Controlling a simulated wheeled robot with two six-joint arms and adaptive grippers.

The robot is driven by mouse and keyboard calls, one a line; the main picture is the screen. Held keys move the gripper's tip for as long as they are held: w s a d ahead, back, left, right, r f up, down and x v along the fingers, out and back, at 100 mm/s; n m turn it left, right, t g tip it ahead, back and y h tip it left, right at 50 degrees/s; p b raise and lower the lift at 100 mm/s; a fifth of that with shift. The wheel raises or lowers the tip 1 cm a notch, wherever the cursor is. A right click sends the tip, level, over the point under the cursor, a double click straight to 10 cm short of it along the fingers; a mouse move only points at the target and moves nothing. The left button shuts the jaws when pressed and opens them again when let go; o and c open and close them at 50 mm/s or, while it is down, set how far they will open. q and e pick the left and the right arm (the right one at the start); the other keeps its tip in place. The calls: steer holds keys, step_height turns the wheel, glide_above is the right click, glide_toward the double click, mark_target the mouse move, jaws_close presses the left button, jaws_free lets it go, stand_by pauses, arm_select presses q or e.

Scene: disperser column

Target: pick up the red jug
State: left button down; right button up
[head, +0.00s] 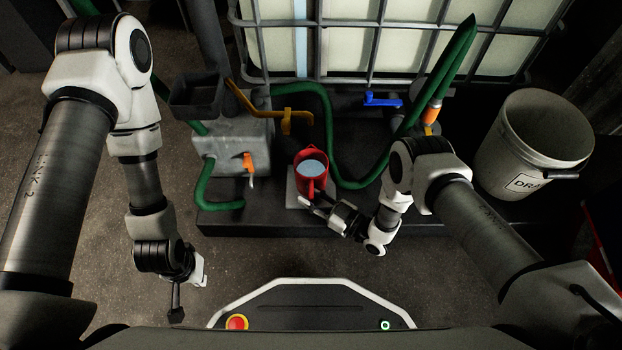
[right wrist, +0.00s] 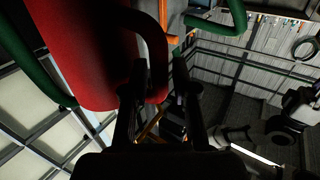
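The red jug (head: 311,172) stands upright on a small grey plate (head: 293,200), with pale blue liquid showing inside. My right gripper (head: 315,208) is at the jug's near side, by its handle. In the right wrist view, the red jug (right wrist: 80,50) fills the upper left. Its handle (right wrist: 156,50) reaches down between the two fingers of my right gripper (right wrist: 160,85). The fingers are apart, with a gap between the handle and the right finger. My left gripper (head: 177,300) hangs low at the left, away from the jug; its fingers are too small to judge.
A grey tank (head: 228,150) with an orange-handled valve (head: 249,165) stands left of the jug. A green hose (head: 330,125) runs behind it. A blue-handled valve (head: 382,100) and a caged white container (head: 350,50) are at the back. A whitish bucket (head: 520,170) stands right.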

jaws_close()
